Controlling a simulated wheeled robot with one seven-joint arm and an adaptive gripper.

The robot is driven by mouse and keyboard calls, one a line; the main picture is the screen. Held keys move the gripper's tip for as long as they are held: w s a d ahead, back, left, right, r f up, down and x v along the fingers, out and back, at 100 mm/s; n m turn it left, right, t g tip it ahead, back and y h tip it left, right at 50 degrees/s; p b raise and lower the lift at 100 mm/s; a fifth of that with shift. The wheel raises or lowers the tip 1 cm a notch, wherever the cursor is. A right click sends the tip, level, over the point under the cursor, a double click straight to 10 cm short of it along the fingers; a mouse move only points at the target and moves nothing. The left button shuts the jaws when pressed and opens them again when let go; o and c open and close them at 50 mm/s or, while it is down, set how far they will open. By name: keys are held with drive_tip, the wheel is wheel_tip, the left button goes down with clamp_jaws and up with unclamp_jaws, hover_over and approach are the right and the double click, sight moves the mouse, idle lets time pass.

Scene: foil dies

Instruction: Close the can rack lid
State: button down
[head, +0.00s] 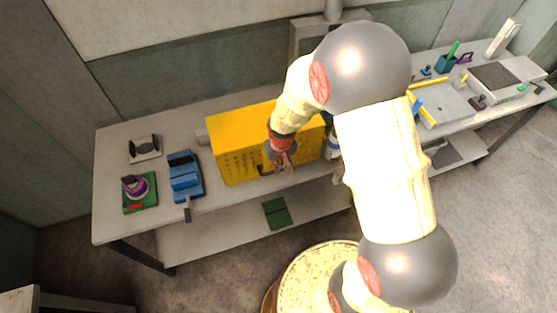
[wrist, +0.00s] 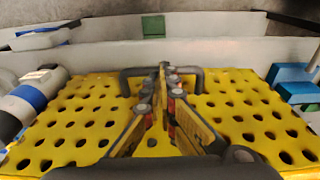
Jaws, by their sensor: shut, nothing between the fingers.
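The can rack (head: 238,127) is a yellow box on the bench, plain on its upper face and perforated on the face toward me. A dark bar handle (head: 265,171) sits at the lower edge of the perforated face. In the wrist view the perforated yellow panel (wrist: 80,115), likely the lid, fills the lower picture, with the dark handle (wrist: 133,72) at its far edge. My gripper (head: 284,168) is over this panel. Its fingertips (wrist: 165,68) are together at the handle's middle, holding nothing; contact is unclear. Whether the lid is fully down cannot be told.
A blue device (head: 185,178) and a green-based purple item (head: 138,190) stand left of the rack. A white-and-blue cylinder (wrist: 35,98) lies close beside the panel in the wrist view. A grey tray (head: 450,103) is on the bench at right. My arm hides some bench.

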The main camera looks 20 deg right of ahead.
drive_tip(key=shift+w+f, duration=0.1)
drive_tip(key=shift+f, duration=0.25)
